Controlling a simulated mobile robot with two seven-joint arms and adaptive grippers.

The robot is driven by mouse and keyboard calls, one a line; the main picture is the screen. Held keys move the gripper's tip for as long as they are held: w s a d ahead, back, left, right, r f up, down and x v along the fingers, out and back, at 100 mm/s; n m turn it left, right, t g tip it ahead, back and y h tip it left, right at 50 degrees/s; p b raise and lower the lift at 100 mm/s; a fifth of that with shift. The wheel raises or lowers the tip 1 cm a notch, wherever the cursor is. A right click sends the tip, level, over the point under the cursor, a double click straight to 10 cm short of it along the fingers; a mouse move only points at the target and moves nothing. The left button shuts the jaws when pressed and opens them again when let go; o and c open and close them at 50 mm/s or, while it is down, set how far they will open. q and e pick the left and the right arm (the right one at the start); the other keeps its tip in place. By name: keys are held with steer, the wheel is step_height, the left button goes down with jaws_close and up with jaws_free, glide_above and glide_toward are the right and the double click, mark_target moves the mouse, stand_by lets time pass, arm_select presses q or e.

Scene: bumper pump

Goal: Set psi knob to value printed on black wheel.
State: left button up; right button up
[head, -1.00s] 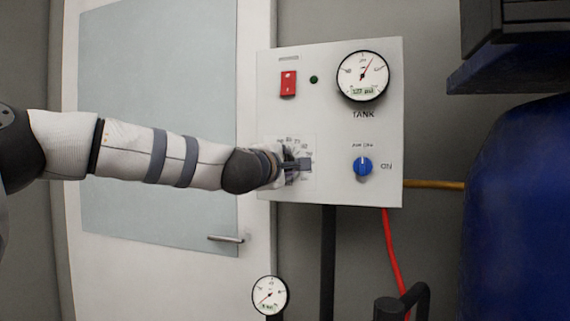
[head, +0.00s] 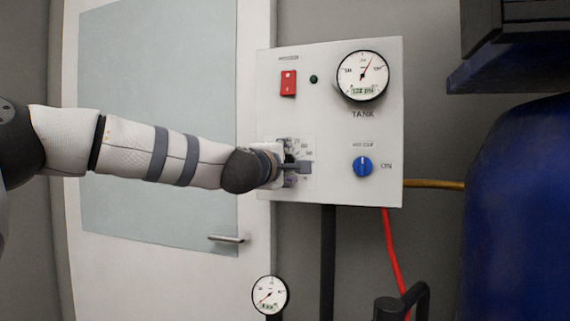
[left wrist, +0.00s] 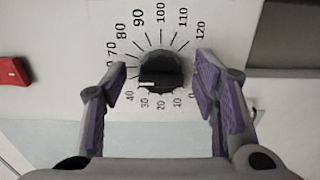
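The psi knob (left wrist: 161,69) is black and ridged, with a numbered dial around it, in the left wrist view. Its short white mark sits at the lower left, toward the 30 to 40 side; the exact value is hard to tell. My left gripper (head: 299,168) is at the dial plate, low on the left of the white panel (head: 335,110). In the left wrist view its purple-padded fingers are spread on either side of the knob, with gaps visible. The knob is mostly hidden in the head view. I see no black wheel with a printed value. My right gripper is out of view.
The panel also carries a red switch (head: 288,83), a tank gauge (head: 362,76) and a blue knob (head: 362,166). A small gauge (head: 270,295) stands below. A blue tank (head: 525,210) is at the right, and a door (head: 160,240) is behind my arm.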

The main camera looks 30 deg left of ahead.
arm_select(q)
steer(key=v, duration=1.2)
steer(key=shift+f, duration=0.1)
